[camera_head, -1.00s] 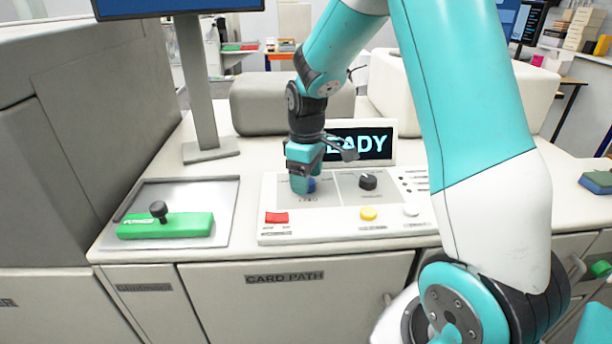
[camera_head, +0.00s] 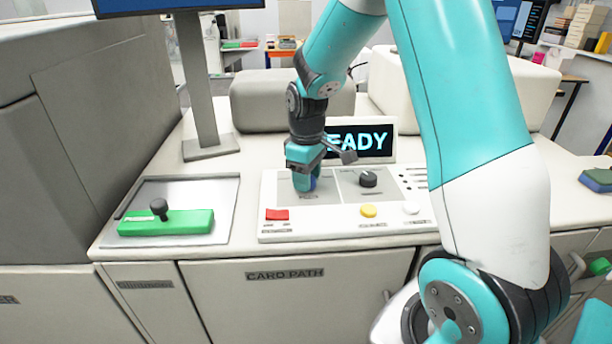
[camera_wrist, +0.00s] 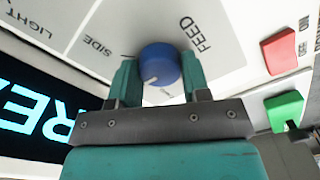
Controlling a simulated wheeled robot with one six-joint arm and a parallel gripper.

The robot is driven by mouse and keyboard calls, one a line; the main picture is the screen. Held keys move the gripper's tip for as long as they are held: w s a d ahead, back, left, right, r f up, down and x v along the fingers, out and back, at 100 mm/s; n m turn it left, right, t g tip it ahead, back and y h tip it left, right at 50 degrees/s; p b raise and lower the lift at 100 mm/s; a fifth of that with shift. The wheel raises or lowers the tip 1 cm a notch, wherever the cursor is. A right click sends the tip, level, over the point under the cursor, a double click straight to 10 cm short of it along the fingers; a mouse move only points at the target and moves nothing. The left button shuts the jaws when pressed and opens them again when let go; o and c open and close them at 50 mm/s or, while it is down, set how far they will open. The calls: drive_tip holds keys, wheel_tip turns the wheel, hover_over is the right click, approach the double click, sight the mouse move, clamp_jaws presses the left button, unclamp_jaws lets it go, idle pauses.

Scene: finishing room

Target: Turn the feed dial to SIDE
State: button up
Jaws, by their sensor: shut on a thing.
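The feed dial (camera_wrist: 158,62) is a round blue knob with a white mark on its lower part in the wrist view. The word FEED is printed to its right and SIDE to its upper left, near a short dark line. I cannot tell whether the mark lines up with a label. My gripper (camera_wrist: 160,84) has its teal fingers on either side of the dial, shut on it. In the head view my gripper (camera_head: 304,184) reaches down to the panel's left part, and only a sliver of the blue dial (camera_head: 314,183) shows.
The control panel (camera_head: 340,224) also carries a red switch (camera_head: 277,214), a black knob (camera_head: 368,179), a yellow button (camera_head: 369,210) and a white button (camera_head: 411,208). A display (camera_head: 365,142) stands behind. A green block (camera_head: 180,223) with a black knob lies in the tray at left.

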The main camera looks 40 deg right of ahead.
drive_tip(key=m, duration=0.4)
drive_tip(key=shift+m, duration=0.3)
drive_tip(key=shift+w+m+p, duration=0.1)
drive_tip(key=shift+m+p, duration=0.2)
drive_tip(key=shift+m, duration=2)
drive_tip(key=shift+r, duration=0.1)
drive_tip(key=o, duration=0.9)
drive_tip(key=shift+o, duration=0.2)
wheel_tip(320, 180, up, 17)
drive_tip(key=b, duration=0.2)
drive_tip(key=shift+r, duration=0.15)
